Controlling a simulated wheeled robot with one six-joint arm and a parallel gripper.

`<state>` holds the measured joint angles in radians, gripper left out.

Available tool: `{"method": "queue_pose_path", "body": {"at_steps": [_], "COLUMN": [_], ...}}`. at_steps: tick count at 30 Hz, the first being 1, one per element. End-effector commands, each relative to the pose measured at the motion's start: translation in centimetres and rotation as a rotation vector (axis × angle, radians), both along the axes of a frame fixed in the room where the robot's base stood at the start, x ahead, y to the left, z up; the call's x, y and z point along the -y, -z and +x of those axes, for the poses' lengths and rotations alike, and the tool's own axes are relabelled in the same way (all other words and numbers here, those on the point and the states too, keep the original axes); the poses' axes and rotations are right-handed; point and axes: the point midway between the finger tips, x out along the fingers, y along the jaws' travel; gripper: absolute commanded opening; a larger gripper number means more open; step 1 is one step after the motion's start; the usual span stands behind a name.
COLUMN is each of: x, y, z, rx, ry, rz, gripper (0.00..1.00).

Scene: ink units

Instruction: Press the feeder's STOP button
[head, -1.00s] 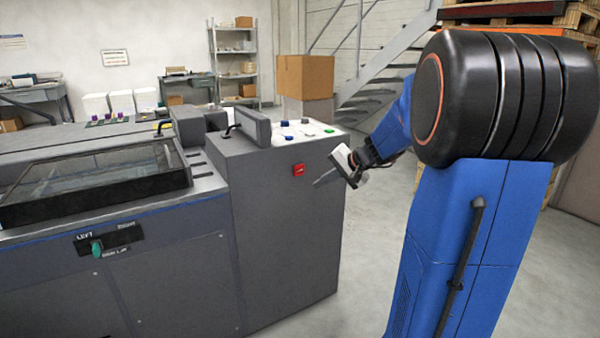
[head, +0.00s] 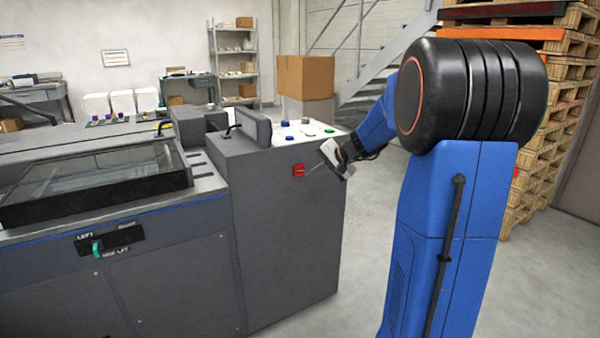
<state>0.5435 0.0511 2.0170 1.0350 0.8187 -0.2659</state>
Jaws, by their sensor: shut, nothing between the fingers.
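A small red square button (head: 299,170) sits on the upper front face of the grey machine cabinet (head: 275,240). Its marking is too small to read. My gripper (head: 309,169) comes in from the right at the height of the red button. It is shut and empty, with its thin fingertips pointing left at the button's right edge. I cannot tell whether the tips touch the button or stop just short of it.
On the cabinet top are a green button (head: 329,131), a blue button (head: 284,123) and a dark screen (head: 254,126). Stacked pallets (head: 560,130) stand at the right. The floor in front is clear.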

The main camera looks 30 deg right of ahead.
Motion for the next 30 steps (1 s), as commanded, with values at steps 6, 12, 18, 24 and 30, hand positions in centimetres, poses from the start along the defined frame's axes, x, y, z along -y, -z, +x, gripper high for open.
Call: {"method": "queue_pose_path", "body": {"at_steps": [6,12,18,24,30], "x": [-0.1,-0.1,-0.1,-0.1,-0.1], "y": [0.0,0.0,0.0,0.0,0.0], "z": [1.9,2.6,2.6,2.6,2.6], "rx": [0.000,-0.001,0.000,0.000,0.000], "ry": [0.000,0.000,0.001,0.001,0.000], "rz": [0.000,0.001,0.001,0.001,0.000], "gripper": [0.00,0.00,0.00,0.00,0.00]}}
